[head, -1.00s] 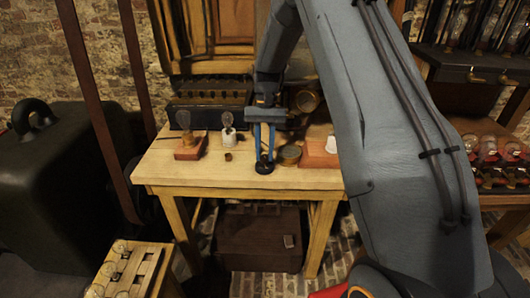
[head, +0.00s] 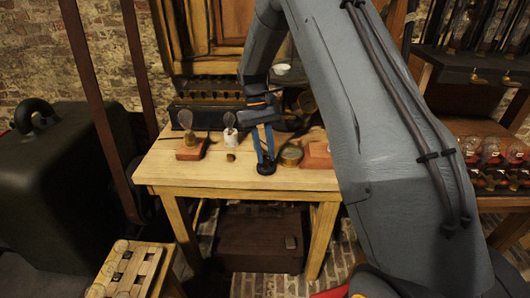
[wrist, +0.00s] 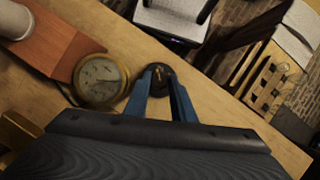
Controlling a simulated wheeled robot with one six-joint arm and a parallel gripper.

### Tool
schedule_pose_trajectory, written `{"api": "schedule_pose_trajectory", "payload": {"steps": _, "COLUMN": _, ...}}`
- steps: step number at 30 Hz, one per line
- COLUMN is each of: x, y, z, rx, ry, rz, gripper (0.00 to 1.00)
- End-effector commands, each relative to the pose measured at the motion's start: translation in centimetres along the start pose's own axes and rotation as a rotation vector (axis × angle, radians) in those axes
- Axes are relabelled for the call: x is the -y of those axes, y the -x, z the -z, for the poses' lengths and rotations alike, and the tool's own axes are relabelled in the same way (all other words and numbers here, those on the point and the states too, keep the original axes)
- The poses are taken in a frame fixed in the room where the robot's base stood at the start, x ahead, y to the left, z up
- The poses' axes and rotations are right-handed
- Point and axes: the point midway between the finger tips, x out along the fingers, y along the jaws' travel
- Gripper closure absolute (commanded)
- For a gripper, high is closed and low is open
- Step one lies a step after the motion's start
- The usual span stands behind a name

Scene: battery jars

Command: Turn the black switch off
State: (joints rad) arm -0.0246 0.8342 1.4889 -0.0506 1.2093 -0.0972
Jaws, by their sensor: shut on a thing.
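The black switch (head: 266,169) is a small round black piece at the front edge of the wooden table. My gripper (head: 266,158) reaches down to it with its two blue fingers, tips at the switch. In the wrist view the switch (wrist: 161,73) shows between and just beyond the fingertips of my gripper (wrist: 160,86), with a small brownish part on its top. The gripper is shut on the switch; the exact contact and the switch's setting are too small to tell.
A round brass gauge (head: 291,155) stands right beside the switch, with a reddish-brown block (head: 316,155) further right. A bulb on a wooden base (head: 190,150) and a white bulb holder (head: 230,138) stand left. The table's (head: 200,174) front left is clear.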

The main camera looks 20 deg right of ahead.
Motion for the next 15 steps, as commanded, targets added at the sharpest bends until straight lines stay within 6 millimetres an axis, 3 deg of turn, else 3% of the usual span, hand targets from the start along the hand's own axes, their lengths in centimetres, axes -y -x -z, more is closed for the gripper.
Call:
{"api": "schedule_pose_trajectory", "payload": {"steps": 9, "x": -0.02, "y": 0.20, "z": 0.06, "rx": -0.004, "ry": 0.002, "rz": -0.001, "gripper": 1.00}}
{"api": "schedule_pose_trajectory", "payload": {"steps": 10, "x": -0.02, "y": 0.20, "z": 0.06, "rx": -0.004, "ry": 0.002, "rz": -0.001, "gripper": 0.74}}
{"api": "schedule_pose_trajectory", "payload": {"steps": 13, "x": -0.02, "y": 0.17, "z": 0.05, "rx": -0.003, "ry": 0.001, "rz": -0.001, "gripper": 0.59}}
{"api": "schedule_pose_trajectory", "payload": {"steps": 15, "x": -0.02, "y": 0.13, "z": 0.04, "rx": -0.002, "ry": 0.001, "rz": -0.001, "gripper": 0.59}}
